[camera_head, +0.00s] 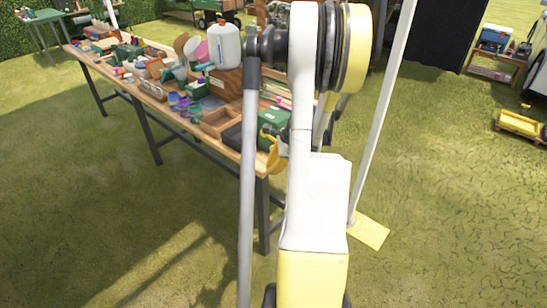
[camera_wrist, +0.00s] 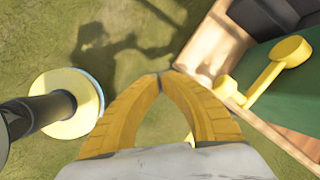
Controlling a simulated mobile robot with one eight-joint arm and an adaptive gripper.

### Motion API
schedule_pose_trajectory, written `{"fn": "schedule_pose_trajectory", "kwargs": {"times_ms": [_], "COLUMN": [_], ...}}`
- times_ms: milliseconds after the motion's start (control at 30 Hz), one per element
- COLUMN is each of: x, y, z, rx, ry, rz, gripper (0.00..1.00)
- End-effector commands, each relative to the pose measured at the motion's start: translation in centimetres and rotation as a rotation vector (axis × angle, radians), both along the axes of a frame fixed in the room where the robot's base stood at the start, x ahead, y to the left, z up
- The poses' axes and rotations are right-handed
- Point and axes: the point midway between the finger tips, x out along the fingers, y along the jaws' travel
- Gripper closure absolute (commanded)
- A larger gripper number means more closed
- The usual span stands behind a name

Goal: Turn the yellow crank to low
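The yellow crank (camera_wrist: 272,72) is on the side of a green box (camera_wrist: 290,95) at the right of the wrist view. Its round hub is at the upper right and its arm slants down to the left. A smaller yellow piece (camera_wrist: 225,87) shows beside it. The green box (camera_head: 272,120) is also at the near end of the table in the head view, where the crank is too small to read. My gripper (camera_wrist: 165,75) has its yellow fingertips together, with nothing seen between them, left of the crank and apart from it. Setting marks cannot be read.
A long wooden table (camera_head: 218,125) holds several pots, tools and boxes. A wooden tray (camera_head: 217,122) and a dark box (camera_head: 233,135) lie close to the green box. The table edge is beside my gripper. Open grass (camera_head: 90,230) lies in front of the table.

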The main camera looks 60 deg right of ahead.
Motion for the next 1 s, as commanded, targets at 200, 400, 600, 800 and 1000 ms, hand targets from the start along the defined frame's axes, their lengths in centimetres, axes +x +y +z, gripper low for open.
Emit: {"fn": "schedule_pose_trajectory", "kwargs": {"times_ms": [200,400,600,800,1000], "x": [-4.4,-6.0,-4.0,-0.5,1.9], "y": [-2.6,-3.5,-3.8,-4.5,-5.1], "z": [0.8,2.0,0.4,-2.3,-3.2], "rx": [0.214,0.309,0.315,0.313,0.312], "ry": [-0.374,-0.523,-0.526,-0.524,-0.526], "rz": [-0.544,-0.723,-0.724,-0.721,-0.725], "gripper": [1.00,1.00,1.00,1.00,1.00]}}
